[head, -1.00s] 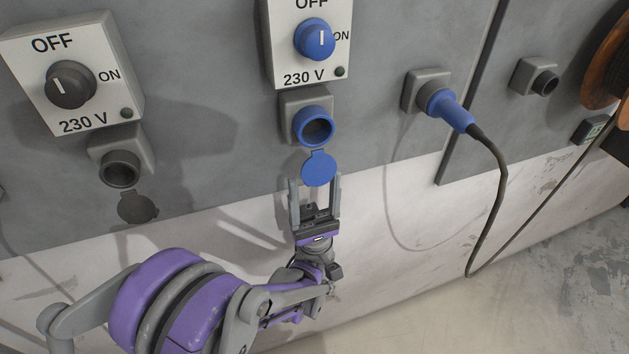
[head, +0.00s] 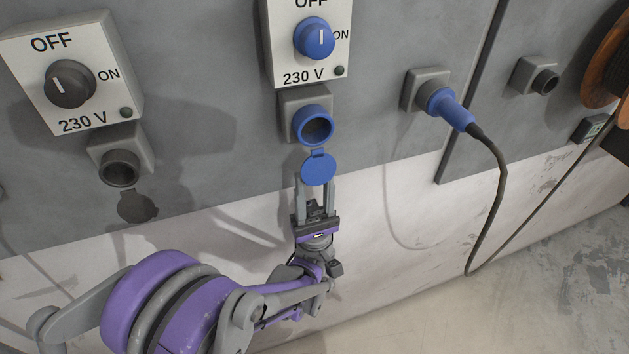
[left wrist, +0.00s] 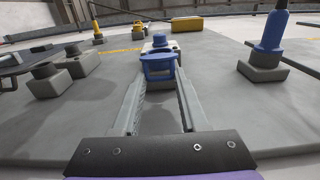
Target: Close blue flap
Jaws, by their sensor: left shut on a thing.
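The blue flap (head: 318,168) hangs open below the blue socket (head: 314,126) in the head view. In the left wrist view the flap (left wrist: 158,66) shows between the far ends of my fingers, with the blue knob (left wrist: 161,41) behind it. My left gripper (head: 317,187) comes up from below, with its two fingers drawn in on the flap's lower part. My right gripper is not in view.
A blue plug (head: 446,108) with a dark cable (head: 495,190) sits in the socket to the right. A dark socket (head: 120,170) with its open dark flap (head: 137,207) is to the left. The white lower wall around my gripper is clear.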

